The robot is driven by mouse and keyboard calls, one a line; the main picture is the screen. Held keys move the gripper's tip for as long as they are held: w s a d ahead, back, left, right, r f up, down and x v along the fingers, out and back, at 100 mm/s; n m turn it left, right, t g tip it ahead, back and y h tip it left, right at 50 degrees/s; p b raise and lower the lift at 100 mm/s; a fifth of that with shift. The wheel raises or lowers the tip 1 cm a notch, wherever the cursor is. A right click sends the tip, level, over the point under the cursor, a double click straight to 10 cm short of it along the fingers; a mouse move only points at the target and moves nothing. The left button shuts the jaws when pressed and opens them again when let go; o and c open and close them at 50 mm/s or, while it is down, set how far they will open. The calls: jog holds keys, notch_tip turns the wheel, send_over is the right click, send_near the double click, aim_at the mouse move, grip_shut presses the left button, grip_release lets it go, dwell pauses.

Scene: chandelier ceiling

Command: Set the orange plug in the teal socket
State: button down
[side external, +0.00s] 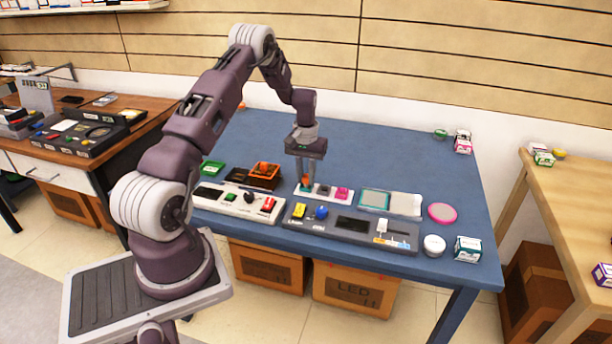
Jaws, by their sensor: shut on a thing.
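My gripper (305,180) points straight down over the left end of a small white strip (333,199) on the blue table. It is shut on the orange plug (308,182), which shows as a small orange patch between the fingertips. A bit of teal (303,189) shows right below the fingertips at the strip's left end; it looks like the teal socket, mostly hidden by the fingers. The plug is at or just above it; I cannot tell whether it is seated. A dark piece (324,190) and a pink piece (342,193) sit along the same strip.
A grey panel (350,238) with yellow and blue parts lies in front of the strip. A white panel (225,206) and an orange bin (264,170) are to the left. A teal-framed pad (375,200) and pink disc (442,213) are to the right.

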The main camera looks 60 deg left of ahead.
jog(key=shift+f, duration=0.2)
dwell(0.4)
jog(key=c, duration=1.2)
grip_release()
jog(key=shift+o, duration=0.5)
jog(key=o, duration=0.3)
jog(key=shift+r, duration=0.15)
jog(key=shift+r, duration=3.65)
